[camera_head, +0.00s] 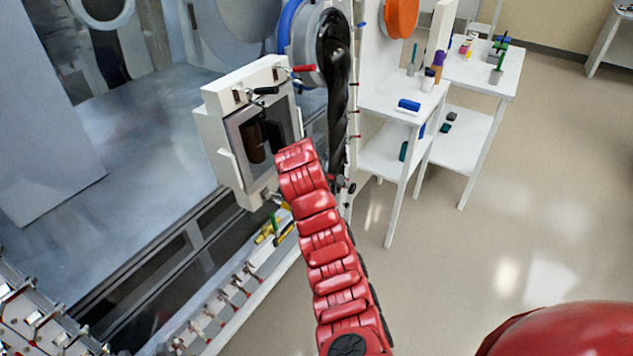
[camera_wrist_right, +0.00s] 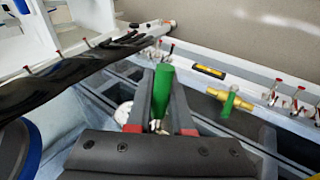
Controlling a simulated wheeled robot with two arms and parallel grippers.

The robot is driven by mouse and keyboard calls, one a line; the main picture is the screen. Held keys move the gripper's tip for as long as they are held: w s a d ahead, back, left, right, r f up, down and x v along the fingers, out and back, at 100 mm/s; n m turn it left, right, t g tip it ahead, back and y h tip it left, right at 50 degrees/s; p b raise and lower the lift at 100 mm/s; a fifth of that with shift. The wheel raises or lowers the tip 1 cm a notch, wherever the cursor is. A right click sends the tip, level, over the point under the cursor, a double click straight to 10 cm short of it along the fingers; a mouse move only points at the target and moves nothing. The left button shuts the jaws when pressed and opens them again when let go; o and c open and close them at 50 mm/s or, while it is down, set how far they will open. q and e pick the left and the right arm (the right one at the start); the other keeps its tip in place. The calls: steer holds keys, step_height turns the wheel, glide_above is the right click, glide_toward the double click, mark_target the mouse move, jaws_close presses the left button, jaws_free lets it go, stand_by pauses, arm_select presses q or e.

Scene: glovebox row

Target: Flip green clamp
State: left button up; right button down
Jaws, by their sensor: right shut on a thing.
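The green clamp's handle (camera_wrist_right: 163,84) stands up between the two dark fingers of my right gripper (camera_wrist_right: 160,112) in the right wrist view. The gripper is shut on it. The lower part of the clamp is mostly hidden by the fingers. In the head view my red right arm reaches up to the front of the glovebox row, and its gripper is mostly hidden behind the arm. My left gripper is not in view.
A brass valve with a green handle (camera_wrist_right: 231,104) sits right of the gripper. A white box (camera_head: 222,106) with a dark window is mounted above, near a black glove (camera_head: 333,75). White shelves (camera_head: 400,105) stand right. The floor (camera_head: 510,240) is clear.

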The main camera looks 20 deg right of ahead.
steer(key=shift+w+r, duration=0.2)
steer(key=shift+r, duration=0.25)
steer(key=c, duration=0.9)
jaws_free()
steer(key=shift+r, duration=0.1)
steer(key=shift+o, duration=0.3)
steer(key=shift+a+f, duration=0.1)
steer(key=shift+f, duration=0.1)
